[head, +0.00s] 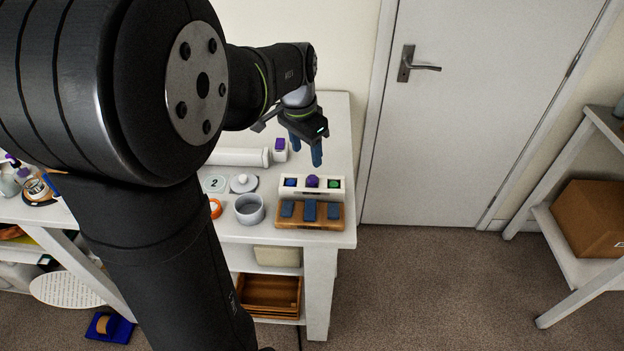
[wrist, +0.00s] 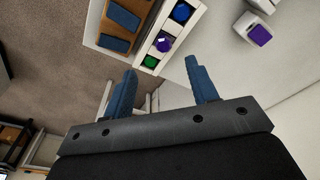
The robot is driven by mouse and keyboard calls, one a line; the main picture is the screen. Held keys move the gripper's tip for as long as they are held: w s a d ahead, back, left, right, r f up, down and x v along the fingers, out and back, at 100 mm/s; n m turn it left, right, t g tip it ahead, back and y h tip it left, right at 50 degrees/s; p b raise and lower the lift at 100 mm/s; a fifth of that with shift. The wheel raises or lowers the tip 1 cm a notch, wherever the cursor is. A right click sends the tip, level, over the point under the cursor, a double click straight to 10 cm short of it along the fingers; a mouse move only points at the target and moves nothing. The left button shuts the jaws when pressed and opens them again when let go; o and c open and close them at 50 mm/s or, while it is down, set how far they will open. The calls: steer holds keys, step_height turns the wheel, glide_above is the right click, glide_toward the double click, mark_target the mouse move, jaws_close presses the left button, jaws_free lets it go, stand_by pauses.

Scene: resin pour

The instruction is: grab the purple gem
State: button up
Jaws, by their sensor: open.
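The purple gem (head: 312,181) sits in the middle of a white holder (head: 311,193), between a blue gem (head: 291,182) and a green gem (head: 334,184). In the wrist view the purple gem (wrist: 164,43) shows beyond my fingertips, with the blue gem (wrist: 182,12) above it and the green gem (wrist: 150,62) below. My gripper (head: 307,155) is open and empty, with blue fingers pointing down, above the table behind the holder. In the wrist view its two fingers (wrist: 161,78) are spread apart, and the gem lies between their lines, apart from them.
A wooden block with blue pieces (head: 310,213) stands in front of the holder. A purple-capped bottle (head: 280,149) stands behind, left of my fingers. The table's right edge is close.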

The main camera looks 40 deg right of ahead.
glide_above(312, 178)
steer(key=a, duration=0.2)
step_height(312, 178, down, 4)
steer(key=f, duration=0.1)
steer(key=shift+d+f, duration=0.3)
steer(key=shift+f, duration=0.45)
steer(key=shift+d+f, duration=0.35)
steer(key=shift+f, duration=0.45)
steer(key=shift+d+f, duration=0.3)
steer(key=shift+f, duration=0.45)
steer(key=c, duration=1)
